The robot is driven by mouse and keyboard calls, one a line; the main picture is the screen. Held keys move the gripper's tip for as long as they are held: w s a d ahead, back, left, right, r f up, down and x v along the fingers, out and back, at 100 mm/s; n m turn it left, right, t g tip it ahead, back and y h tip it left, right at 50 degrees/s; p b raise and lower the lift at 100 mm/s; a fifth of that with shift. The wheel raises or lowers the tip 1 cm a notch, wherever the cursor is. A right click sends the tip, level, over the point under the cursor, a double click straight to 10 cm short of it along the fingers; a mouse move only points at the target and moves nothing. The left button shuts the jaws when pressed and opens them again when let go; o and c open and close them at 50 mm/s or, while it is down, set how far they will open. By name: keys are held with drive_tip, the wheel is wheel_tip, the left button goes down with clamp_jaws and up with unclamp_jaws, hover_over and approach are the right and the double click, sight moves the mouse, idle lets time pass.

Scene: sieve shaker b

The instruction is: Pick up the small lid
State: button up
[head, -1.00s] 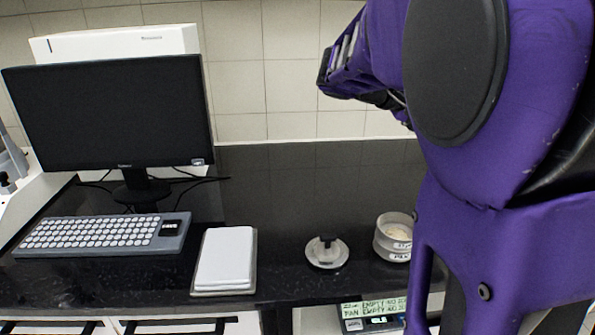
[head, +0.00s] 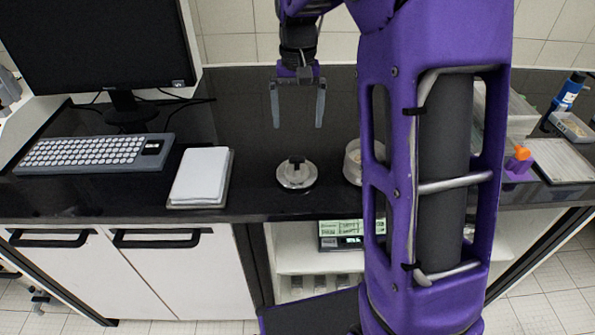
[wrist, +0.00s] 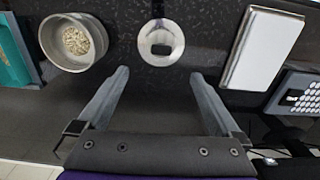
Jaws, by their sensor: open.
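The small lid (head: 296,174) is a round silver disc with a black knob, lying on the dark counter near its front edge. In the wrist view the lid (wrist: 161,43) is ahead of my fingers, roughly centred between them. My gripper (head: 298,124) is open and empty, pointing down above the counter behind the lid in the head view. Its two grey fingers also show in the wrist view (wrist: 158,78). The gripper and the lid are apart.
A round metal sieve (wrist: 74,42) with pale grains stands beside the lid, partly hidden by my arm in the head view. A white pad (head: 201,176), a keyboard (head: 95,152) and a monitor (head: 95,50) are to the left. A scale display (head: 341,234) sits below the counter.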

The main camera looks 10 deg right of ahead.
sight(297, 157)
wheel_tip(297, 157, down, 8)
drive_tip(key=shift+f, duration=0.1)
drive_tip(key=f, duration=0.5)
drive_tip(key=shift+s+a+b, duration=0.15)
drive_tip(key=shift+s+b, duration=0.1)
drive_tip(key=shift+b, duration=0.15)
